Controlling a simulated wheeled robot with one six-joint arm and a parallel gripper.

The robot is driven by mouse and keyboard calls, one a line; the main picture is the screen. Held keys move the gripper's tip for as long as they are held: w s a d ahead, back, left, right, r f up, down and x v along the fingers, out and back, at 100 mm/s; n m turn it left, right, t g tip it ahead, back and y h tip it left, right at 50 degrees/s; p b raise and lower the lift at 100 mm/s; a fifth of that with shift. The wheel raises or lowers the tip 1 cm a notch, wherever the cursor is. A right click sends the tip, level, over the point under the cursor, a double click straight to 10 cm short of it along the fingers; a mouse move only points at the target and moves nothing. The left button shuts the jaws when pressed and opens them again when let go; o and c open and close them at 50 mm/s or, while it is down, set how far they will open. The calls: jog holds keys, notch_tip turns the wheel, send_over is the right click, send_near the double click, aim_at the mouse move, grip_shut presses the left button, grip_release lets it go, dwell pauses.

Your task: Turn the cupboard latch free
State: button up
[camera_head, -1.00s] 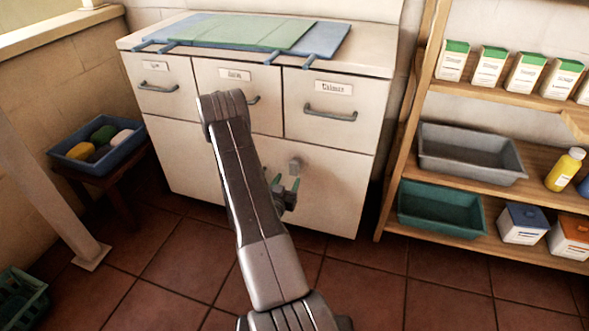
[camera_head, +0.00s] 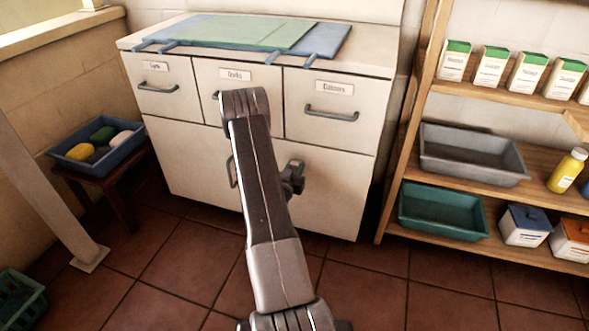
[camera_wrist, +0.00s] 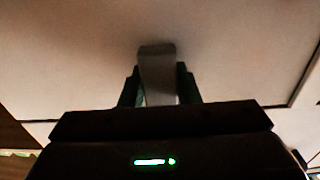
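The cupboard latch is a small pale grey block. In the wrist view the latch (camera_wrist: 157,72) stands between my gripper's two dark green fingers (camera_wrist: 159,85), with one finger close along each side and no clear gap. My gripper looks shut on it. In the head view my gripper (camera_head: 294,170) is at the front of the lower cupboard door (camera_head: 335,190), right of the door's middle. The latch is mostly hidden there by the gripper.
My arm crosses in front of the white cabinet. Drawers with grey handles (camera_head: 331,112) sit above the door, and a door handle (camera_head: 232,172) shows left of my arm. A wooden shelf rack (camera_head: 400,150) stands right. The red tiled floor has free room.

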jog(key=shift+c, duration=1.1)
jog(key=shift+n, duration=0.3)
jog(key=n+b, duration=0.2)
jog(key=n, duration=0.1)
jog(key=shift+a+f+n, duration=0.1)
jog(key=shift+a+n, duration=0.05)
jog(key=shift+n, duration=0.15)
jog(key=n+b, duration=0.1)
jog(key=n, duration=0.3)
jog(key=shift+n, duration=0.3)
jog(key=n, duration=0.4)
jog(key=shift+w+a+f, duration=0.1)
jog(key=shift+a, duration=0.05)
jog(key=n, duration=0.5)
jog(key=shift+f, duration=0.1)
